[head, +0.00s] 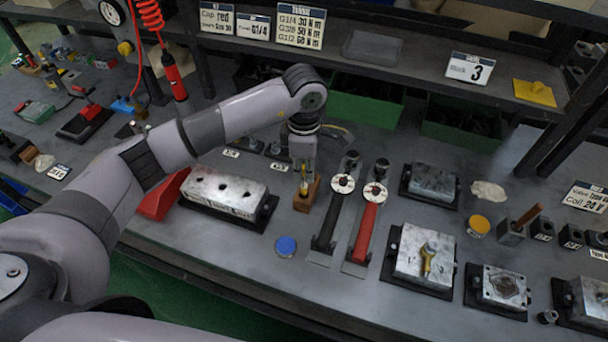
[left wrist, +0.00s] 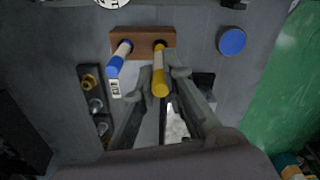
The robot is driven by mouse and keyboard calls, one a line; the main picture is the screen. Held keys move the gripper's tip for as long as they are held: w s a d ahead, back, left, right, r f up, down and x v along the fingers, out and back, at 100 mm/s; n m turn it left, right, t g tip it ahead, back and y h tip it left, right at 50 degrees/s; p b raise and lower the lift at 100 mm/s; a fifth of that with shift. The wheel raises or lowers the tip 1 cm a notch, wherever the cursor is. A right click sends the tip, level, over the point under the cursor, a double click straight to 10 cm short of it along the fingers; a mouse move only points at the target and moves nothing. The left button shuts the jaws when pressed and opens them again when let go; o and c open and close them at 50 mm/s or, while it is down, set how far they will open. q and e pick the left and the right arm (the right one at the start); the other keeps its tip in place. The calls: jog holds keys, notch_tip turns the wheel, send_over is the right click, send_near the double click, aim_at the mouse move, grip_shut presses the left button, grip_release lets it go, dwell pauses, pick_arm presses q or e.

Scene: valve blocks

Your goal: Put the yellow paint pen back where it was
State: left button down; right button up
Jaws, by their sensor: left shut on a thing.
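The yellow paint pen (left wrist: 160,78) is between the fingers of my left gripper (left wrist: 165,76), which is shut on it. The pen's far end meets a hole in the brown wooden block (left wrist: 142,36); how deep it sits I cannot tell. A blue paint pen (left wrist: 119,57) stands in the block's other hole, beside the yellow one. In the head view my left gripper (head: 303,172) points down over the wooden block (head: 306,197), and the fingers partly hide the yellow pen (head: 303,187). My right gripper is not in view.
A valve block with three holes (head: 222,192) stands left of the wooden block. Two torque wrenches with round dials, one black (head: 330,220) and one red (head: 368,225), lie close to its right. A blue cap (head: 286,246) lies in front.

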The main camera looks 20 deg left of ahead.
aim_at(304, 178)
pick_arm(q)
notch_tip(304, 178, down, 3)
jog(key=shift+f+p, duration=0.15)
jog(key=shift+p, duration=0.2)
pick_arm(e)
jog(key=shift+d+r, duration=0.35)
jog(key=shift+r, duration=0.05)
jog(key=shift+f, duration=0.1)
pick_arm(q)
jog(key=shift+f+b, duration=0.2)
jog(key=shift+b, duration=0.1)
jog(key=c, duration=1.7)
grip_release()
jog(key=shift+r, duration=0.1)
jog(key=shift+o, duration=0.2)
